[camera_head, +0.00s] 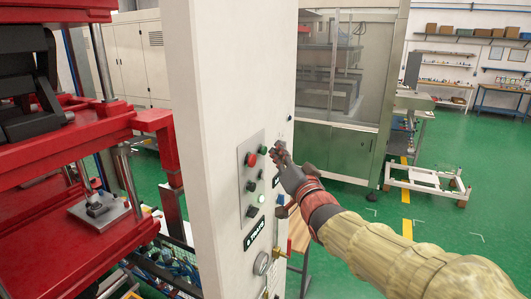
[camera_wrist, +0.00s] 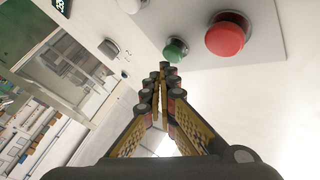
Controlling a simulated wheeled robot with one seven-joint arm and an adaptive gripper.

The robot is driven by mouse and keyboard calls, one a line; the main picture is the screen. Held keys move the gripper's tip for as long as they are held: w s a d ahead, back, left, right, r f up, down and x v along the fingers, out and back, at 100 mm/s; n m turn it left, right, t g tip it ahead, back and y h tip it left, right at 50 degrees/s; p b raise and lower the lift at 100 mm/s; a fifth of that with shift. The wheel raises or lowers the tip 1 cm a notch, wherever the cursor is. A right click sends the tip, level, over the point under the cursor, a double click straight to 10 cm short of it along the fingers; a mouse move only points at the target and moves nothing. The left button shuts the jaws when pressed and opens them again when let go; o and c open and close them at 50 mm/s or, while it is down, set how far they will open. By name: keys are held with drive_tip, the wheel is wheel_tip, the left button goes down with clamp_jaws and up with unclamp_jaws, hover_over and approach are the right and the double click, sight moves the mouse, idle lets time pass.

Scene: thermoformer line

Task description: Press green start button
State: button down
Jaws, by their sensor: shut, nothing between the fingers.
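The green button (camera_wrist: 175,49) is a round dome on a grey control panel (camera_wrist: 265,40), beside a larger red button (camera_wrist: 228,34). My gripper (camera_wrist: 165,70) is shut and empty, its fingertips pointing at the green button from just below it in the wrist view. I cannot tell whether they touch it. In the head view, my gripper (camera_head: 277,152) is just right of the panel (camera_head: 243,192), near the small green button (camera_head: 262,149) and the red button (camera_head: 250,160).
The panel is on a tall white column (camera_head: 215,90). Other knobs, a label (camera_head: 254,233) and a gauge (camera_head: 262,263) sit lower on it. A red press (camera_head: 60,180) stands at left and a glazed machine (camera_head: 345,80) behind.

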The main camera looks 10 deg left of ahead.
drive_tip(key=shift+d, duration=0.15)
drive_tip(key=d, duration=0.1)
drive_tip(key=s+d, duration=0.1)
drive_tip(key=d, duration=0.2)
drive_tip(key=shift+s+d+p, duration=0.3)
drive_tip(key=shift+s+d, duration=0.1)
idle(0.7)
